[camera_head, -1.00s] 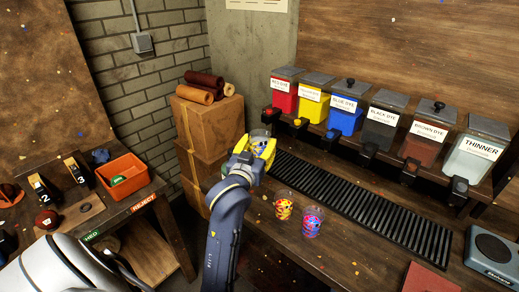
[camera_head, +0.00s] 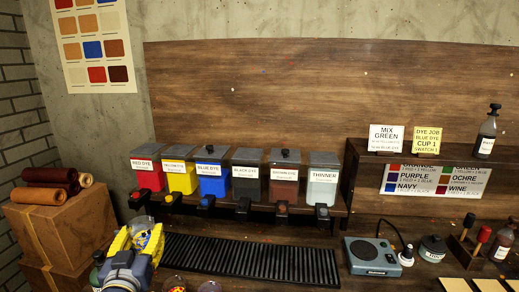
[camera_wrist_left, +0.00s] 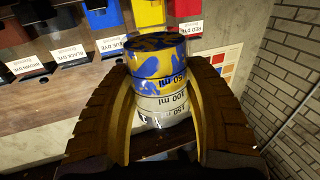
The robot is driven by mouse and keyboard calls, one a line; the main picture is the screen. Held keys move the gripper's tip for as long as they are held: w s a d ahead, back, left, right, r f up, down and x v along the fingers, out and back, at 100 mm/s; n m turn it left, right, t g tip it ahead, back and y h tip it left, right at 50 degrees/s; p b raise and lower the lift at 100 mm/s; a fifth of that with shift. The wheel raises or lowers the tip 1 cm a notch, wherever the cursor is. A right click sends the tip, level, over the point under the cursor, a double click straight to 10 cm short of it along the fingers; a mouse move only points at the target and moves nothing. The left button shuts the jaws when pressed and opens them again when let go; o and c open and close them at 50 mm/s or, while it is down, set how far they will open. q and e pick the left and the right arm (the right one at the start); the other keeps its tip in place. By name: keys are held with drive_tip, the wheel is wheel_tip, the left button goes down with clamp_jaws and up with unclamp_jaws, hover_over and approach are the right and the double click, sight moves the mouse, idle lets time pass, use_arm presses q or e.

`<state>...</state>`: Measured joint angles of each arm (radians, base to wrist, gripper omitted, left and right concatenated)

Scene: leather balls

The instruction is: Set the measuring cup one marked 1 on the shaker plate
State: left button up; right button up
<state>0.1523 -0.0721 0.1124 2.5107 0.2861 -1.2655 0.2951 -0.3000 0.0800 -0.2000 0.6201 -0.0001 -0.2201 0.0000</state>
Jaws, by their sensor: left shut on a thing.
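My left gripper (camera_head: 134,248), with yellow fingers, is shut on a measuring cup (camera_head: 151,240) at the lower left of the head view. In the left wrist view the gripper (camera_wrist_left: 165,105) has a finger on each side of the cup (camera_wrist_left: 158,75). The cup is clear, with blue and yellow patches and dark ml markings; no number 1 shows on it. The shaker plate (camera_head: 372,254) is a grey-blue box with a dark round top, at the lower right of the head view, apart from the cup. Its top looks bare. My right gripper is not in view.
Several dye bins stand along the back, such as the blue one (camera_head: 213,185). A black slatted rack (camera_head: 250,260) lies before them. Two cups (camera_head: 173,284) (camera_head: 209,287) show at the bottom edge.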

use_arm(q)
drive_tip(key=s+d+f+m+h, duration=0.1)
drive_tip(key=s+d+f, duration=0.3)
drive_tip(key=f, duration=0.3)
drive_tip(key=s+d+f+h, duration=0.1)
drive_tip(key=s+d+f, duration=0.3)
drive_tip(key=s+f, duration=0.2)
drive_tip(key=shift+d+f+m+h, duration=0.4)
drive_tip(key=shift+f, duration=0.2)
